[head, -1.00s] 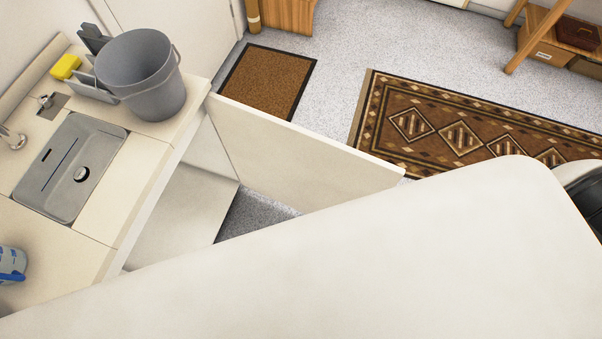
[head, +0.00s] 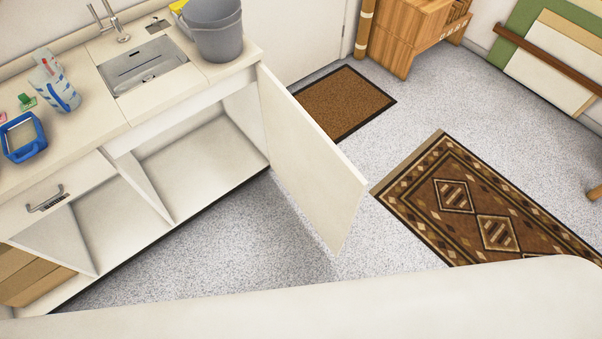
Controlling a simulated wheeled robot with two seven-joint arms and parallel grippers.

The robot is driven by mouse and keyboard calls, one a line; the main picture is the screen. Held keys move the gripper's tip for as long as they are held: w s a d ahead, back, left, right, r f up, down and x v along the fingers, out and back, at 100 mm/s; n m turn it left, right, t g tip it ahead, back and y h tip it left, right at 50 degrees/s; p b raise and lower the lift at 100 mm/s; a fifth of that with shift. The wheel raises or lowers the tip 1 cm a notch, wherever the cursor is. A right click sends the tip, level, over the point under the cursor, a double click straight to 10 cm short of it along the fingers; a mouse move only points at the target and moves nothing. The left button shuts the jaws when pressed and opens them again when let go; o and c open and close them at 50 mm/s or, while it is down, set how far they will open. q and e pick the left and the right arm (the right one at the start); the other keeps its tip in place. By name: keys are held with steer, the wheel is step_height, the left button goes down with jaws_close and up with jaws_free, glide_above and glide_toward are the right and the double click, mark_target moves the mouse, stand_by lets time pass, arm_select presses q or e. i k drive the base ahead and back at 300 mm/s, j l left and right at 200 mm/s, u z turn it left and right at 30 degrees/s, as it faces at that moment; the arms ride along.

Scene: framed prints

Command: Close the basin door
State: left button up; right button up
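The basin door (head: 312,165) is a cream panel under the counter. It stands wide open, hinged at the right end of the cabinet and sticking out over the floor. The open cabinet (head: 205,150) below the basin (head: 145,68) shows an empty shelf floor and a divider. Neither of my grippers is in view. A large pale surface along the bottom of the view hides the nearest floor.
A grey bucket (head: 216,42) stands on the counter's right end. A blue basket (head: 22,138) and a bottle (head: 55,85) stand at left. A brown mat (head: 345,100) and patterned rug (head: 480,200) lie beyond the door. Speckled floor (head: 215,245) before the cabinet is clear.

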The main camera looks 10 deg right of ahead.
mark_target(325, 186)
steer(key=l+u, duration=0.2)
steer(key=l, duration=0.2)
steer(key=k+l+u, duration=0.2)
steer(key=l, duration=0.15)
steer(key=l+u, duration=0.2)
steer(key=l, duration=0.2)
steer(key=k+l+u, duration=0.2)
steer(key=l, duration=0.15)
steer(key=i+l+u, duration=0.2)
steer(key=l, duration=0.25)
steer(key=i+l+u, duration=0.2)
steer(key=l, duration=0.3)
steer(key=l+u, duration=0.15)
steer(key=l, duration=0.35)
steer(key=i+l+u, duration=0.2)
steer(key=l, duration=0.35)
steer(key=k, duration=0.6)
